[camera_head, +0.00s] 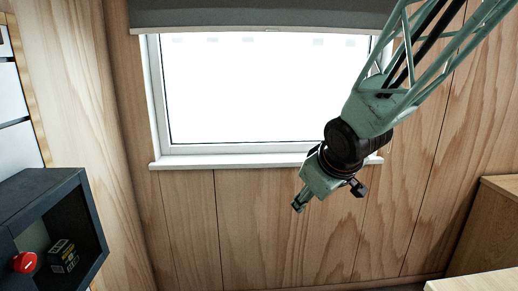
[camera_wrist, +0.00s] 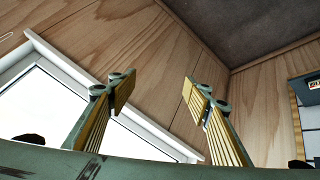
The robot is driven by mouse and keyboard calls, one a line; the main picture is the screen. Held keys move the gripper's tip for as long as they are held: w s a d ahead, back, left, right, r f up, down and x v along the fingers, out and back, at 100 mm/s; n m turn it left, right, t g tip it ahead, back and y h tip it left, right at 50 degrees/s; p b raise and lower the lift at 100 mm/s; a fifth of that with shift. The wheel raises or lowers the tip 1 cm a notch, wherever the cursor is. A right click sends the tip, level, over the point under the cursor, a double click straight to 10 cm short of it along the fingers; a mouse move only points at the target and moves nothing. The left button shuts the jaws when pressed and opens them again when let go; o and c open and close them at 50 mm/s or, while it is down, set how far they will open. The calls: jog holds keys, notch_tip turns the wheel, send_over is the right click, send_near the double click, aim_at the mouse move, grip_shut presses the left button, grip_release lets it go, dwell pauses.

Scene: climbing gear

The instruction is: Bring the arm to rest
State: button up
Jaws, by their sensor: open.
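My gripper (camera_head: 329,196) hangs at the end of my green arm, in front of the wood-panelled wall below the window in the head view. Its two fingers are spread apart with nothing between them. In the wrist view my gripper (camera_wrist: 160,98) shows both fingers with yellowish inner faces, wide apart and empty. My arm reaches in from the upper right of the head view.
A window (camera_head: 255,90) with a white sill and a grey blind (camera_head: 260,14) is behind the arm. A wooden cabinet (camera_head: 490,235) stands at the lower right.

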jog(key=s+d+r+m+h, duration=0.15)
jog(key=s+d+r, duration=0.3)
jog(key=s, duration=0.55)
jog(key=s+d+r+m+g, duration=0.1)
jog(key=s+m+g, duration=0.1)
jog(key=s, duration=1.3)
jog(key=s+r+m+g, duration=0.1)
jog(key=s+m, duration=0.3)
jog(key=s, duration=1.1)
jog(key=shift+s+d+r+g+y, duration=0.25)
jog(key=shift+d+g+y, duration=0.1)
jog(key=shift+g+y, duration=0.15)
